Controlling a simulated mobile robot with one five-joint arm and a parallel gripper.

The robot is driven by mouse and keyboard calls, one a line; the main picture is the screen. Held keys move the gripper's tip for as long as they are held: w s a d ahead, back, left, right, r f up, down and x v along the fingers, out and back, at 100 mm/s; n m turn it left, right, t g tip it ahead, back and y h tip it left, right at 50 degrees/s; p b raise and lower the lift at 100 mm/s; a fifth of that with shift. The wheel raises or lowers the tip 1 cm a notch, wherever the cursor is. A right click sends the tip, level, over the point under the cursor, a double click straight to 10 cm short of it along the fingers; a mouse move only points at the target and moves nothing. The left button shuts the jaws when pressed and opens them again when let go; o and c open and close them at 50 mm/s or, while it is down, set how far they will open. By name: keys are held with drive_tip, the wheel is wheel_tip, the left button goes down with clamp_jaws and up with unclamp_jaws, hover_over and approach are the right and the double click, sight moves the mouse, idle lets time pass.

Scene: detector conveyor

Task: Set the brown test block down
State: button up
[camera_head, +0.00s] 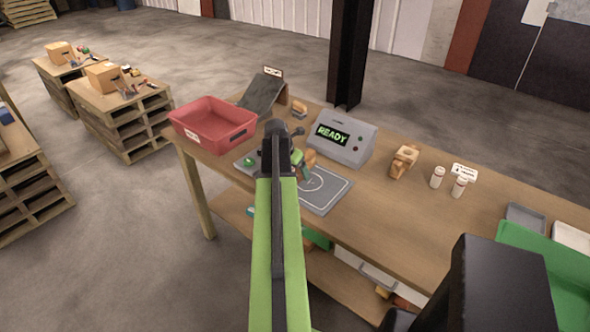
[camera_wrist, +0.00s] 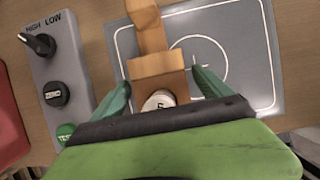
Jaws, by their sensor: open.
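The brown test block (camera_wrist: 157,62) stands over the left part of the grey pad (camera_wrist: 255,75), left of the circle drawn on it. A round white piece marked with a dark figure (camera_wrist: 158,100) sits at its near end. My gripper (camera_wrist: 165,88) is open, with one green finger on each side of the block; a gap shows at the right finger. In the head view the block (camera_head: 310,157) shows partly behind my gripper (camera_head: 300,167), over the pad (camera_head: 328,190). Whether its underside touches the pad is hidden.
A control box with knobs (camera_wrist: 52,72) lies left of the pad. A red bin (camera_head: 213,124), a display reading READY (camera_head: 342,140), another wooden piece (camera_head: 404,161) and two white bottles (camera_head: 437,177) stand on the table. A green bin (camera_head: 545,250) is at the right.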

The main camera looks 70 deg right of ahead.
drive_tip(key=shift+r, duration=0.1)
drive_tip(key=shift+r+p, duration=0.25)
drive_tip(key=shift+p, duration=0.1)
drive_tip(key=p+v, duration=1)
drive_tip(key=v, duration=0.1)
drive_tip(key=shift+r+p, duration=0.3)
drive_tip(key=shift+p, duration=0.05)
drive_tip(key=shift+a, duration=0.15)
